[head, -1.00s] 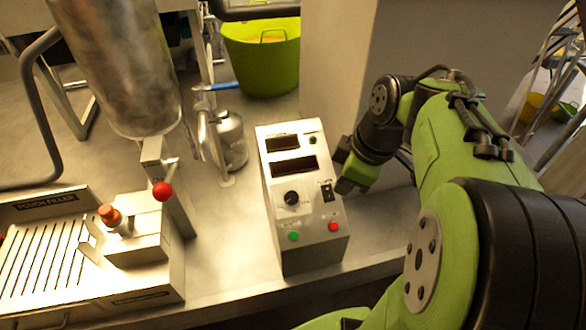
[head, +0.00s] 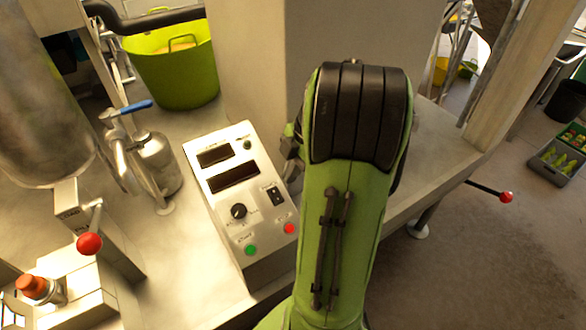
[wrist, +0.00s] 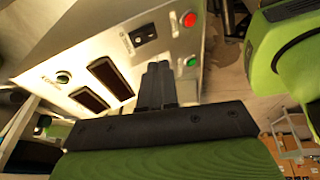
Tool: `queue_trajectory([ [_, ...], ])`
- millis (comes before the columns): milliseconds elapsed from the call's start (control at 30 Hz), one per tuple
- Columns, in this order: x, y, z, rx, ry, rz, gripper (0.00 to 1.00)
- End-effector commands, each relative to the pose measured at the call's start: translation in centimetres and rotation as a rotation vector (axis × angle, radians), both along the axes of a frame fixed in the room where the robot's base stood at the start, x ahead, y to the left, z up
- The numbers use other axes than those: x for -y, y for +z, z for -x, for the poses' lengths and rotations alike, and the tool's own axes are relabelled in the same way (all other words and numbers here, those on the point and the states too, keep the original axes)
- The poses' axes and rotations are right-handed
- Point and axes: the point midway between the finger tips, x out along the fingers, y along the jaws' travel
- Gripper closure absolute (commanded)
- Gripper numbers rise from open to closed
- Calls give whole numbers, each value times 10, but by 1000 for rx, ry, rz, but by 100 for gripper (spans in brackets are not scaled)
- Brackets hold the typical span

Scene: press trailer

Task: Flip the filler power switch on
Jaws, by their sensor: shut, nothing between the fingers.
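The filler control box (head: 219,192) is a pale sloped panel with two dark displays, a black knob, and green and red buttons. Its black rocker power switch (head: 276,196) sits at the panel's right side, above the red button. The switch also shows in the wrist view (wrist: 145,34); I cannot tell which way it is set. My gripper (wrist: 158,67) is shut and empty, its dark fingertips over the panel near the switch in the picture, apparently apart from it. In the head view my green arm hides most of the gripper, beside the box's right edge.
A steel filler cylinder (head: 40,110) and a red-knobbed lever (head: 89,243) stand left of the box. A blue-handled valve (head: 135,107) is behind it, with a lime tub (head: 175,75) farther back. A pale wall rises behind my arm.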

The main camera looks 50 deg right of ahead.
Motion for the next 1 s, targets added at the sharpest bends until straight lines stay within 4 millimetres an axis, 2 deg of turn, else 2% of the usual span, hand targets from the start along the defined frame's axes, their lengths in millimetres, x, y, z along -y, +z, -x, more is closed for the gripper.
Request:
queue_trajectory([
  [33, -4, -15, -2, -2, 0, -4, 100],
  [200, -13, -50, -10, -2, 1, -3, 100],
  [400, -9, -78, -21, -1, -1, -1, 100],
  [533, -8, -84, -24, 0, -1, 0, 100],
  [833, -7, -84, -24, 0, -1, 1, 100],
  [1000, -7, -93, -24, 4, -2, 2, 100],
])
